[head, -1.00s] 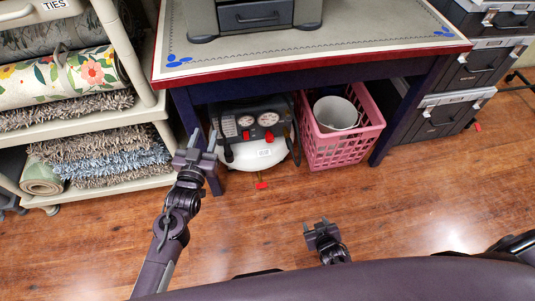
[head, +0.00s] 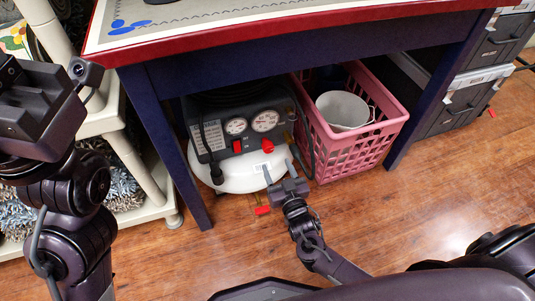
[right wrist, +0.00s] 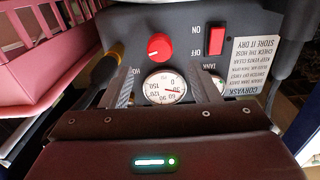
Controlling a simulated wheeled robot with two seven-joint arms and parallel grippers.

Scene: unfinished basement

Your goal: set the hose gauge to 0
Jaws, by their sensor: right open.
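The air compressor (head: 240,172) stands under the table, with a dark panel and a white tank. Two round gauges sit on the panel. The right one in the head view (head: 265,121), above the round red knob (head: 267,146), shows in the right wrist view (right wrist: 164,87) between my fingers; its needle is off 0, exact reading unclear. The knob (right wrist: 159,46) is just beyond my fingertips there. My right gripper (head: 278,168) is open and empty in front of the panel; its fingers show in the wrist view (right wrist: 161,72). My left gripper (head: 35,105) is raised close to the camera, fingers unclear.
A red switch (right wrist: 216,40) sits beside the knob. A pink basket (head: 355,150) with a white bucket (head: 343,110) stands right of the compressor. The table (head: 290,28) overhangs it, with a leg (head: 170,150) at left. The wooden floor (head: 420,220) in front is clear.

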